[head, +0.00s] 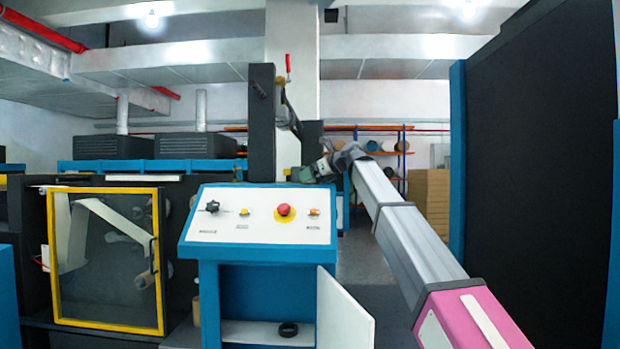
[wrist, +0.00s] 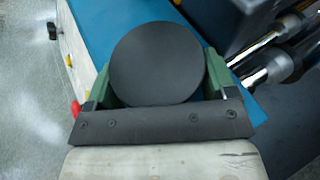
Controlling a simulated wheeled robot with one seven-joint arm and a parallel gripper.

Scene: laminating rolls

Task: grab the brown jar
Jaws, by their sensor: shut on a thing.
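In the wrist view, a round, dark, flat top (wrist: 157,62) sits between the green fingers of my gripper (wrist: 160,78). I take it to be the brown jar, though it looks almost dark grey here; its sides are hidden below the top. The fingers press on it from left and right, and my gripper is shut on it. In the head view, my gripper (head: 318,170) is small, beyond the right back edge of the control console. I cannot make out the jar in that view.
The blue console (head: 262,216) with a white sloped panel, knobs and a red button stands in front; its white door hangs open. A black ring (head: 288,330) lies on its shelf. Metal rollers (wrist: 275,60) are close at right in the wrist view. A dark cabinet (head: 535,150) stands at right.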

